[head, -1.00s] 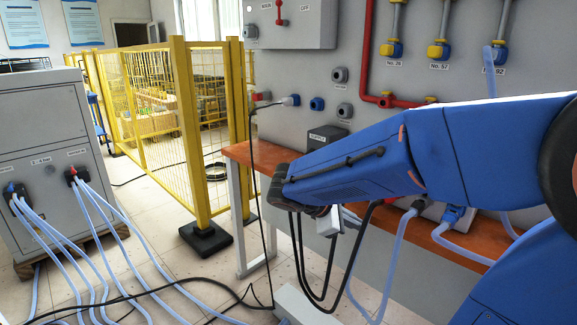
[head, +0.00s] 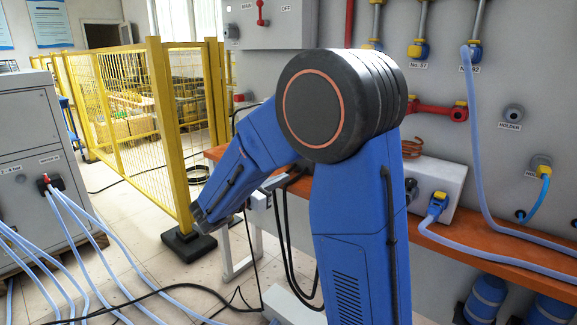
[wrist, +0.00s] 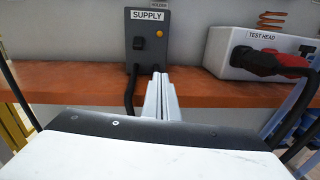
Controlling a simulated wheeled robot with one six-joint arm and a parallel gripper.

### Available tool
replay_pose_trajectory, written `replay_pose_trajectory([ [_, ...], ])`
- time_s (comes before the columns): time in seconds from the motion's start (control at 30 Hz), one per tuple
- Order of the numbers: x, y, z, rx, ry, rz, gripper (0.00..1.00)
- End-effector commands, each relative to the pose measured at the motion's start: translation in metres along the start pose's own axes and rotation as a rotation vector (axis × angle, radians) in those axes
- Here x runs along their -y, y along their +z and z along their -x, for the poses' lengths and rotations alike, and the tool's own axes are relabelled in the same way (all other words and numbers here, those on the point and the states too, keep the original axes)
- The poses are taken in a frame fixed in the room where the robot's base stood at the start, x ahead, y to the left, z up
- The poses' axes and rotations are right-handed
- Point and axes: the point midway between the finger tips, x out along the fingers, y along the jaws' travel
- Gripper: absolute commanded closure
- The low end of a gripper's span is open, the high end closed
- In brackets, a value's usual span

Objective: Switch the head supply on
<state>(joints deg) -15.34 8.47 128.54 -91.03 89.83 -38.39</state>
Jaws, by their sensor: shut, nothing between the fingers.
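The dark grey box labelled SUPPLY (wrist: 147,62) stands at the back of the orange-brown bench in the wrist view. Its front has a black switch (wrist: 140,43) on the left and a small amber lamp (wrist: 160,34) on the right; I cannot tell whether the lamp is lit. A black cable leaves its lower left. My gripper (wrist: 157,76) is shut and empty, pointing at the box, its tips in front of the lower face, below and right of the switch. Contact cannot be judged. In the head view my arm hides the SUPPLY box.
The white TEST HEAD box (wrist: 268,57), with black and red plugs and a copper coil on top, stands right of the SUPPLY box. The orange-brown bench (wrist: 70,82) is clear to the left. A yellow mesh fence (head: 130,110) and hanging cables lie left of my arm.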

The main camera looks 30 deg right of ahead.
Motion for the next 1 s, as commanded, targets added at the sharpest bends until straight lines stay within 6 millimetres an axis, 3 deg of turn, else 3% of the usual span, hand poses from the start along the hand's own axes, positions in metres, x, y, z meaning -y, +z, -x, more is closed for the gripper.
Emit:
replay_pose_trajectory([
  [0.2,-0.031,-0.002,0.008,0.076,0.060,0.067,1.00],
  [0.67,-0.035,-0.002,0.009,0.089,0.069,0.077,1.00],
  [0.83,-0.036,-0.001,-0.002,0.089,0.068,0.076,1.00],
  [1.0,-0.037,0.001,-0.026,0.089,0.066,0.076,1.00],
])
